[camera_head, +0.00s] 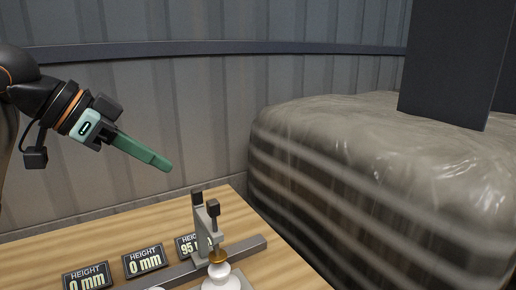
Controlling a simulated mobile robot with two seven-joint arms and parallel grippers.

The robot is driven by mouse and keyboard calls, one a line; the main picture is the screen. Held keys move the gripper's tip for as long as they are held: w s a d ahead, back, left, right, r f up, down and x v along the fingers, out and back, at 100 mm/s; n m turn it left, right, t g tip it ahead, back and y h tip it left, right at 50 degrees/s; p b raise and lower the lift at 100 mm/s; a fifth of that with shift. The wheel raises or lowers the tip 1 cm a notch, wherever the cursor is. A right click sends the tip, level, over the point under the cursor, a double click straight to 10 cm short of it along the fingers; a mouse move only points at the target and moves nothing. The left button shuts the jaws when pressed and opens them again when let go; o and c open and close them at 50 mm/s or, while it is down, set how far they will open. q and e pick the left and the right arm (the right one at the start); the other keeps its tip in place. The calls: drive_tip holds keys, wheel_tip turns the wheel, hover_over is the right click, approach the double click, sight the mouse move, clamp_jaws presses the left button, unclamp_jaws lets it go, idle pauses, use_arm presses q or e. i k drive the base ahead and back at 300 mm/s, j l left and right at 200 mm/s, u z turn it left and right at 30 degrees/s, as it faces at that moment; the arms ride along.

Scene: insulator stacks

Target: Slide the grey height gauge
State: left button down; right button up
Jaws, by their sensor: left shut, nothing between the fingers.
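The grey height gauge (201,236) stands upright on a grey rail (245,247) that runs along the wooden table. It has two dark knobs or tips at its top. A white insulator stack (222,279) with a brass-coloured top stands right in front of it, partly cut off by the bottom edge. Dark signs behind the rail read "HEIGHT 95 mm" (187,246), partly covered by the gauge, and "HEIGHT 0 mm" (145,261). My left gripper (166,166), with green fingers, is shut and empty in the air, above and left of the gauge, not touching it. My right gripper is not in view.
Another "0 mm" sign (87,278) stands at the lower left. A large plastic-wrapped pallet load (370,170) stands beyond the table's right edge, with a dark upright panel (455,60) above it. The wooden table (60,248) is bare behind the signs.

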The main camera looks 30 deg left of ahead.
sight(203, 224)
drive_tip(key=k+l, duration=0.45)
drive_tip(key=l, duration=0.3)
drive_tip(key=k+l, duration=0.25)
drive_tip(key=l, duration=0.1)
